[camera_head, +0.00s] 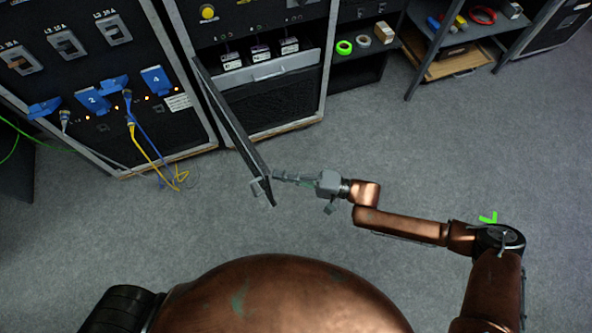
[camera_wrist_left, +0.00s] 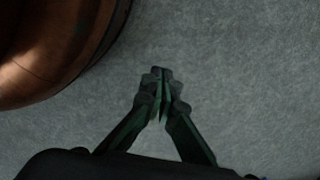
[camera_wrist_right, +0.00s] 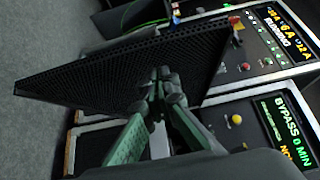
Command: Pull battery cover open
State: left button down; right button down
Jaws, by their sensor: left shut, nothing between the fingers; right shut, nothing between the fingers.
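The battery cover (camera_head: 233,125) is a dark panel swung out from the middle cabinet, seen nearly edge-on in the head view. A small pale handle (camera_head: 258,187) is at its outer end. In the right wrist view the cover (camera_wrist_right: 95,75) shows as a wide, dark perforated panel. My right gripper (camera_head: 278,178) is shut and empty, its fingertips at the cover's outer end; whether they touch it I cannot tell. It also shows in the right wrist view (camera_wrist_right: 163,78). My left gripper (camera_wrist_left: 160,78) is shut and empty over bare floor, and is out of the head view.
Behind the cover the cabinet bay shows several small battery-like units (camera_head: 262,54) above a grey drawer front (camera_head: 283,68). The left cabinet has blue connectors (camera_head: 93,102) and a hanging yellow cable (camera_head: 157,165). A shelf (camera_head: 358,70) holds tape rolls. The grey floor (camera_head: 400,140) is clear.

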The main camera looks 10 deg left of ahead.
pick_arm(q)
jog(key=shift+w+r, duration=0.1)
jog(key=shift+r, duration=0.1)
pick_arm(e)
jog(key=shift+s+a, duration=0.45)
jog(key=shift+a, duration=0.05)
